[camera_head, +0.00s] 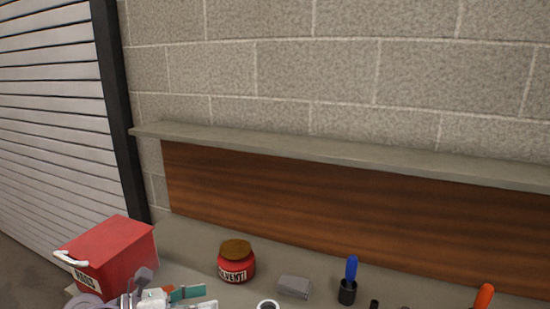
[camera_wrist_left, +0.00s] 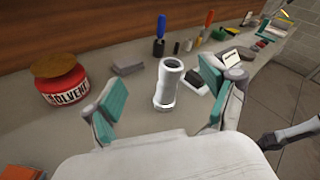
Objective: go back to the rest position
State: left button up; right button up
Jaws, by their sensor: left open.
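My left gripper (camera_head: 196,298) shows at the bottom left of the head view, above the bench, partly cut off by the frame edge. Its teal-padded fingers are apart in the left wrist view (camera_wrist_left: 165,95), with nothing between the pads that I can see held. A white pipe-like fitting (camera_wrist_left: 167,84) stands upright on the bench beyond the fingers. Its top rim (camera_head: 267,304) just shows in the head view. My right gripper is not clearly in view.
A red box (camera_head: 123,258) with a white handle stands near the left gripper. A red solvent jar (camera_head: 236,265), a grey block (camera_head: 294,287) and a blue-handled tool (camera_head: 350,280) stand on the bench (camera_head: 190,238). A ledge (camera_head: 340,152) runs along the back wall.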

pick_arm(q)
notch_tip(320, 180, up, 4)
jog(key=d+n+t, duration=0.2)
jog(key=n+t, duration=0.5)
jog(key=n, duration=0.2)
jog(key=s+a+f+n+y, duration=0.3)
jog(key=a+f+n+y, duration=0.35)
jog(key=n, duration=0.65)
jog(key=s+a+f+n+y, duration=0.35)
jog(key=f+n+y, duration=0.45)
jog(key=n, duration=0.5)
jog(key=s+d+f+n+g, duration=0.1)
jog(key=s+f+n+g, duration=0.35)
jog(key=s, duration=0.55)
jog(key=s+d+f+n+g, duration=0.1)
jog(key=s+f+n+g, duration=0.2)
jog(key=s+f+g, duration=0.5)
jog(key=s+f, duration=0.2)
jog(key=f, duration=1.1)
jog(key=s+f, duration=0.2)
jog(key=f, duration=1.1)
jog(key=s+a+f, duration=0.3)
jog(key=s+f, duration=1.1)
jog(key=s, duration=0.2)
jog(key=shift+m, duration=0.35)
